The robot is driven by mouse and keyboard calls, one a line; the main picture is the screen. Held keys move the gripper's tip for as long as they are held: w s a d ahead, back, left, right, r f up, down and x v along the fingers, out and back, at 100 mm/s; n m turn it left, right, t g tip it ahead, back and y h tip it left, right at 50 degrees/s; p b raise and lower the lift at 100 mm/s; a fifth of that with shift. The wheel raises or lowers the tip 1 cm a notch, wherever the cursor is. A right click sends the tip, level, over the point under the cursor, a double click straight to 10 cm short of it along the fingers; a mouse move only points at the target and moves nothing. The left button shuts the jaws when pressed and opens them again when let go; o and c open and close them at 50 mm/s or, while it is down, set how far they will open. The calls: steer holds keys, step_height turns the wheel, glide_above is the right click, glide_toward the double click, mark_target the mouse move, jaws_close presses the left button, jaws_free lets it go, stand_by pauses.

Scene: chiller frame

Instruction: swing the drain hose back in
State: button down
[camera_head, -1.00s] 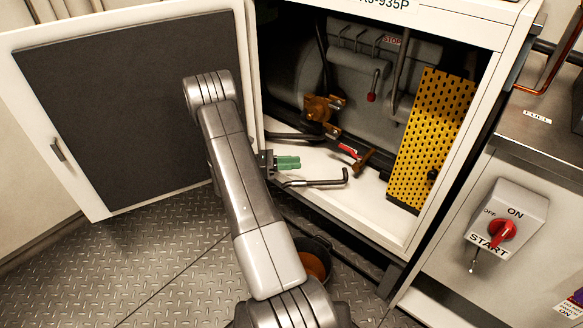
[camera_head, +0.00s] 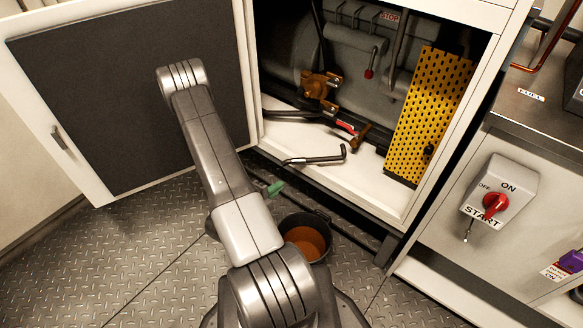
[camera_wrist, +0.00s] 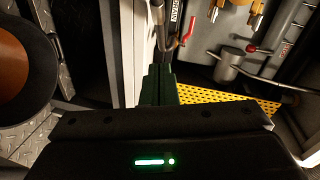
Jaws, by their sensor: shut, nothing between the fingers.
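The drain hose appears to be the thin grey pipe with a bent end (camera_head: 315,160) lying low at the front of the open cabinet, over its white floor. In the wrist view a grey pipe (camera_wrist: 163,35), likely the same one, runs beside a label that seems to read DRAIN. My gripper (camera_head: 275,188) has green fingers and is below and left of the hose, outside the cabinet sill and apart from the hose. In the wrist view the fingers (camera_wrist: 160,85) are together with nothing between them. The hose's rear end is hard to make out.
A dark bucket with orange-brown inside (camera_head: 305,240) stands on the floor before the cabinet. The open door (camera_head: 75,165) is at left. A yellow perforated panel (camera_head: 430,115) stands inside at right. A red-handled brass valve (camera_head: 346,128) is behind the hose. A START switch (camera_head: 495,203) is at right.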

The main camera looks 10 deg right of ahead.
mark_target(301, 162)
steer(key=b+x, duration=0.1)
steer(key=x, duration=0.2)
steer(key=w+a+x, duration=0.1)
steer(key=x, duration=0.3)
steer(key=b+x, duration=0.1)
steer(key=x, duration=0.3)
steer(key=shift+w+a+f+b, duration=0.1)
steer(key=shift+w+f+b, duration=0.1)
steer(key=shift+b, duration=0.15)
steer(key=shift+w, duration=0.55)
